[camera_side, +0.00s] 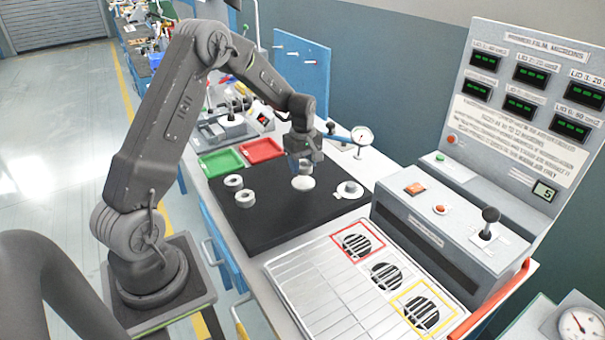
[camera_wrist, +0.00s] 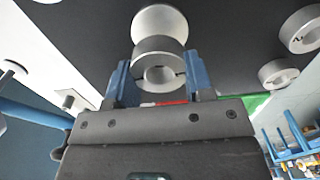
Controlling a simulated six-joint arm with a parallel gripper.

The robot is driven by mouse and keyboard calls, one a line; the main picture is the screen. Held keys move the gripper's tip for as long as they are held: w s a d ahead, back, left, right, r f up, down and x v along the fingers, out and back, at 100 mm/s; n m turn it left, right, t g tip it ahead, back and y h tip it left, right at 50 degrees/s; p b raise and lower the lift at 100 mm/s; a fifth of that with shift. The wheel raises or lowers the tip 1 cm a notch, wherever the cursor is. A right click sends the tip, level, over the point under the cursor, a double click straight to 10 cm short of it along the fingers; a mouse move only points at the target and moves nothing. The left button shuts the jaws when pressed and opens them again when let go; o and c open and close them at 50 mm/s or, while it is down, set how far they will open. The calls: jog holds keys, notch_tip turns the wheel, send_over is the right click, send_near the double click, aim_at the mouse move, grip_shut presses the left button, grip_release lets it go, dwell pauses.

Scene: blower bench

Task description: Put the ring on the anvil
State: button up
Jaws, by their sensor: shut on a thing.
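My gripper (camera_wrist: 158,78) has its two blue fingers shut on a grey ring (camera_wrist: 157,46), one finger on each side of it. In the side view my gripper (camera_side: 303,168) is over the black mat (camera_side: 285,225), just above a pale round piece (camera_side: 303,184). This round piece (camera_wrist: 160,20) shows beyond the held ring in the wrist view. I cannot tell whether they touch, or whether the round piece is the anvil. A pale fixture with a round top (camera_side: 349,189) sits at the mat's right edge.
Two loose rings, (camera_side: 233,181) and (camera_side: 245,199), lie on the mat's left. A green tray (camera_side: 221,163) and a red tray (camera_side: 262,150) are behind. A dial gauge (camera_side: 362,136) stands back right. A wire rack (camera_side: 325,285) and control box (camera_side: 430,215) are in front and right.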

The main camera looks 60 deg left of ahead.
aim_at(302, 181)
jog(key=shift+f, duration=1.9)
jog(key=shift+f, duration=0.15)
jog(key=o, duration=1)
